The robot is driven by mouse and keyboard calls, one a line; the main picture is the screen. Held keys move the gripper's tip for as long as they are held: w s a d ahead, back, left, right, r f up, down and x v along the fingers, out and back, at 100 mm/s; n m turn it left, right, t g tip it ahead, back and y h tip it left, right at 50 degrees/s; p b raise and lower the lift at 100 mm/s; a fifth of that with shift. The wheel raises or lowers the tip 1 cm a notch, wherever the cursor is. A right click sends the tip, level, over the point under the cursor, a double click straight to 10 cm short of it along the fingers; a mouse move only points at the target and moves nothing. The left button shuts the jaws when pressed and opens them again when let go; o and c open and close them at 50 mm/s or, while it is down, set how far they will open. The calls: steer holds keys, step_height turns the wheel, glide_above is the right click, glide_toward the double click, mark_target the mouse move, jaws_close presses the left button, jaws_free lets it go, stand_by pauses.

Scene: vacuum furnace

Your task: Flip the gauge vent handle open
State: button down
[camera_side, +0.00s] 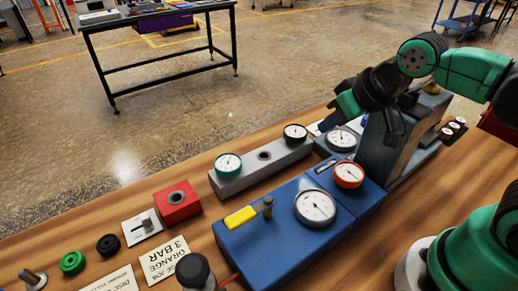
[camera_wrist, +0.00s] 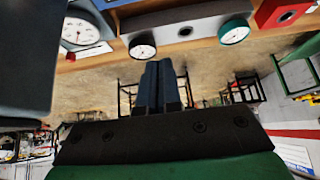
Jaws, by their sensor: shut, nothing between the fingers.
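The blue block (camera_side: 290,235) on the bench carries a yellow bar (camera_side: 241,216), an upright grey post (camera_side: 267,206), a white-faced gauge (camera_side: 315,207) and an orange-rimmed gauge (camera_side: 349,174). I cannot tell which part is the gauge vent handle. My gripper (camera_side: 327,122) is raised at the far side of the bench, apart from the blue block. In the wrist view its fingers (camera_wrist: 158,66) are shut with nothing between them. They point toward a black-rimmed gauge (camera_wrist: 143,47), which also shows in the side view (camera_side: 295,132).
A grey bar (camera_side: 245,173) holds a green-rimmed gauge (camera_side: 228,165) behind the blue block. A red block (camera_side: 177,204) sits left. A tall grey block (camera_side: 398,145) stands right, close to my gripper. Labels and round knobs lie at front left.

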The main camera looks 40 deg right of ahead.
steer(key=w+a+r+g, duration=0.2)
steer(key=a, duration=0.7)
steer(key=r, duration=0.1)
glide_above(251, 212)
steer(key=w+a, duration=0.2)
steer(key=w, duration=0.1)
steer(key=shift+d+r+g, duration=0.1)
steer(key=shift+r+g, duration=0.05)
steer(key=shift+g, duration=0.25)
step_height(251, 212, down, 10)
steer(key=shift+w+r, duration=0.15)
steer(key=shift+r, duration=0.1)
steer(key=shift+s, duration=0.55)
